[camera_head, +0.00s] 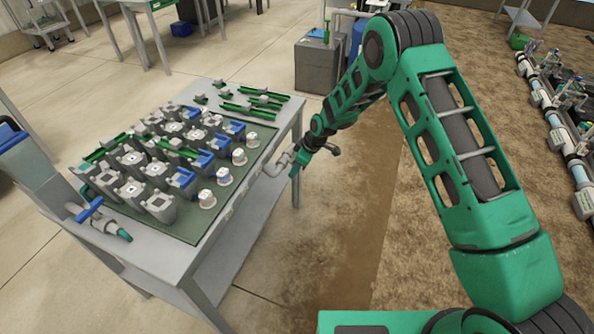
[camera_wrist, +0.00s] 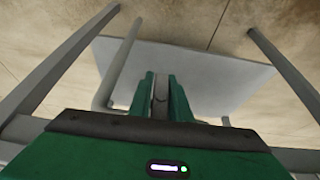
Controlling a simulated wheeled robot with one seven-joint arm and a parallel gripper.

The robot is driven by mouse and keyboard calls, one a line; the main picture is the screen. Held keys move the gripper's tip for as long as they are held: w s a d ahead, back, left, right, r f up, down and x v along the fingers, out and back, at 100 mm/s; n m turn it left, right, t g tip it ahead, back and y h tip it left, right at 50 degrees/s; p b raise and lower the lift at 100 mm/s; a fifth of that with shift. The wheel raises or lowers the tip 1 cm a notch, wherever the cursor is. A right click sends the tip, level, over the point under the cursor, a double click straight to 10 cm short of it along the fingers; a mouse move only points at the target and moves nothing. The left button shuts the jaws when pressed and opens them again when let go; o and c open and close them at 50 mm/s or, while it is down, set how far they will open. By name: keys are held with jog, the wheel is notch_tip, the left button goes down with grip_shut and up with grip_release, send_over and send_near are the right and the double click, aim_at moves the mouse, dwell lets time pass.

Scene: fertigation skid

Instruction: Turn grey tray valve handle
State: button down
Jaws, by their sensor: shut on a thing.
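The grey tray valve (camera_head: 272,168) sticks out from the right edge of the grey table, at the rim of the green tray (camera_head: 192,236). My gripper (camera_head: 294,167) is at the outer end of this valve, beside the table edge. In the wrist view my gripper (camera_wrist: 161,92) has its two green fingers close together, with a narrow grey piece between them. It is shut on the valve handle (camera_wrist: 161,86), which is mostly hidden by the fingers. The exact angle of the handle cannot be told.
Several grey and blue valve bodies and white caps fill the tray. A blue-handled valve (camera_head: 92,210) lies at the table's left front. In the wrist view a grey pipe (camera_wrist: 121,65) runs left of the fingers, and table legs flank them. Open floor (camera_head: 350,220) lies right of the table.

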jog(key=shift+s+a+f, duration=0.15)
jog(key=shift+s+a, duration=0.05)
jog(key=shift+s, duration=0.05)
jog(key=c, duration=1.7)
grip_release()
jog(key=shift+w+d, duration=0.1)
jog(key=v, duration=1)
jog(key=shift+d+r, duration=0.15)
jog(key=shift+r, duration=0.2)
